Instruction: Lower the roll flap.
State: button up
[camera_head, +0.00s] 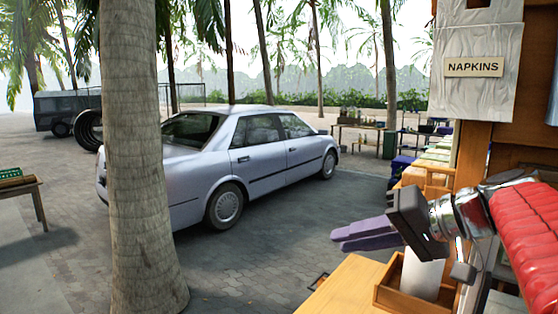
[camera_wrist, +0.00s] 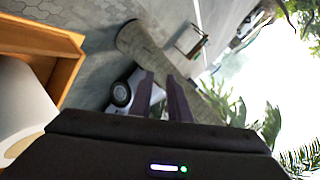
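I cannot make out for certain which thing is the roll flap. A wrinkled white sheet (camera_head: 478,30) with a "NAPKINS" label (camera_head: 473,67) hangs on the wooden post at the upper right; whether it is the flap I cannot tell. My gripper (camera_head: 336,238) points left over the paving, below and left of that sheet, well apart from it. Its two purple fingers also show in the wrist view (camera_wrist: 160,77), with a gap between them and nothing held.
A white cylinder (camera_head: 422,279) stands in a wooden tray (camera_head: 402,303) on the counter (camera_head: 345,288) below my wrist. A palm trunk (camera_head: 142,160) and a silver car (camera_head: 240,165) stand to the left. The paving around my fingers looks clear.

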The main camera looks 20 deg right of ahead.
aim_at(432, 168)
jog(key=s+d+r+m+t+h, duration=0.1)
jog(key=s+d+r+m+t, duration=0.3)
jog(key=d, duration=0.6)
jog(key=s+d+r+m+t+h, duration=0.1)
jog(key=s+d+r+m+t, duration=0.3)
jog(key=s+d+r, duration=0.3)
jog(key=d, duration=0.2)
jog(key=shift+d+m+h, duration=0.3)
jog(key=shift+d+h, duration=0.1)
jog(key=shift+w+a, duration=0.1)
jog(key=shift+w, duration=0.05)
jog(key=shift+x, duration=6.85)
jog(key=shift+r, duration=0.2)
jog(key=shift+c, duration=0.3)
grip_shut()
